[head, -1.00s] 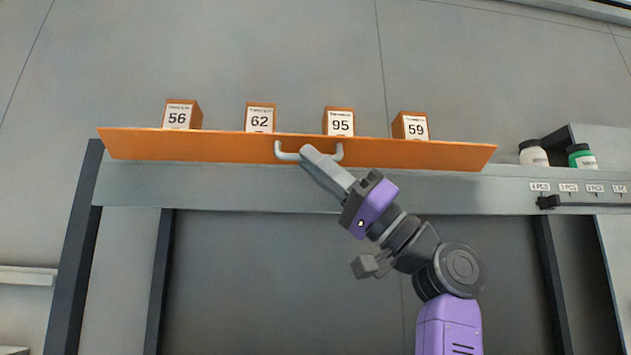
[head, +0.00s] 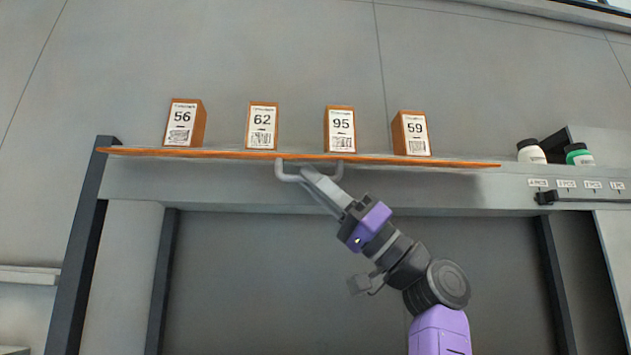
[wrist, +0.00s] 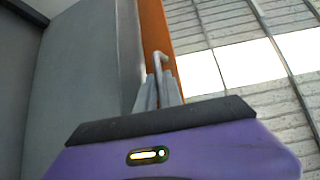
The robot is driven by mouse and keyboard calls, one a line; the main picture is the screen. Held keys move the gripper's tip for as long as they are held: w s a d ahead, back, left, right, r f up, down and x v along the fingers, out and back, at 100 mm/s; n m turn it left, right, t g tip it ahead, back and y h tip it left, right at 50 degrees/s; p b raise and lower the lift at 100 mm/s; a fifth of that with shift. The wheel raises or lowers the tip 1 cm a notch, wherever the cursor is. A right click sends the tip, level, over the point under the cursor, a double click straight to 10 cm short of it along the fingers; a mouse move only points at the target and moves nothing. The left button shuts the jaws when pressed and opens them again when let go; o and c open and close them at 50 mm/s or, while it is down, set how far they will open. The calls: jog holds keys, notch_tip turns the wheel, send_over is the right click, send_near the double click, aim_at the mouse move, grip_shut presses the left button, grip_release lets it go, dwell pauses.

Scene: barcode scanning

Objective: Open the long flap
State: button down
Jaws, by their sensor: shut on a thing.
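The long flap (head: 420,159) is an orange board along the shelf front. In the head view it is seen almost edge-on, as a thin strip below the boxes. A grey bar handle (head: 282,172) hangs from its middle. My gripper (head: 308,173) is shut on this handle, reaching up from the lower right. In the wrist view the orange flap (wrist: 153,25) runs upward, and the closed fingers (wrist: 164,90) meet the handle (wrist: 159,58).
Orange boxes labelled 56 (head: 184,122), 62 (head: 262,125), 95 (head: 340,128) and 59 (head: 412,132) stand upright behind the flap. Two bottles (head: 530,152) (head: 578,154) stand at the right, above a label rail (head: 590,196). A dark post (head: 85,230) stands at the left.

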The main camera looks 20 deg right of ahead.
jog(key=shift+d+r, duration=0.1)
jog(key=shift+r, duration=0.1)
jog(key=c, duration=1.5)
grip_release()
jog(key=shift+f, duration=0.2)
jog(key=b+v, duration=0.1)
jog(key=v, duration=0.6)
jog(key=shift+s+d+f, duration=0.15)
jog(key=shift+d+f, duration=0.05)
jog(key=shift+f, duration=0.05)
